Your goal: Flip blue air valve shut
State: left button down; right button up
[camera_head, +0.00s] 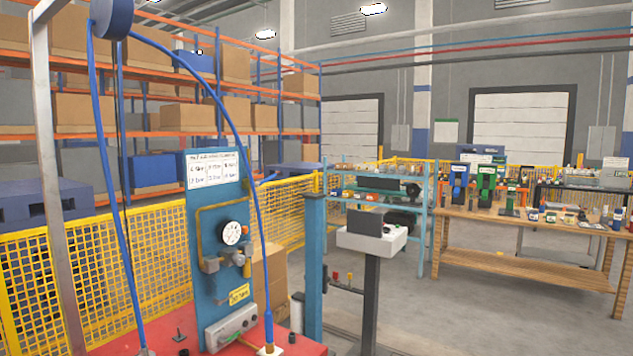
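A tall blue panel (205,225) stands on a red surface (165,338) at the lower left. It carries a white round gauge (231,233), brass-coloured piping (197,225) and metal fittings (240,258) below the gauge. A yellow tag (239,295) and a grey box (231,328) are lower down. I cannot make out a distinct blue valve handle on the piping, so its position cannot be told. A blue hose (247,150) arcs from a blue reel (111,18) and comes down along the panel's right side. Neither of my grippers is in view.
A grey metal post (55,180) stands left of the panel. A yellow mesh fence (40,280) runs behind it. A pedestal with a laptop (371,240) stands to the right. A wooden bench (530,235) is farther right, with open floor (480,315) in front.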

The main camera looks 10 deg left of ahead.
aim_at(257, 185)
jog(key=z, duration=0.7)
jog(key=i, duration=0.95)
jog(key=z, duration=0.55)
jog(key=i, duration=1.1)
jog(key=u, duration=0.95)
jog(key=i, duration=0.7)
jog(key=u, duration=0.85)
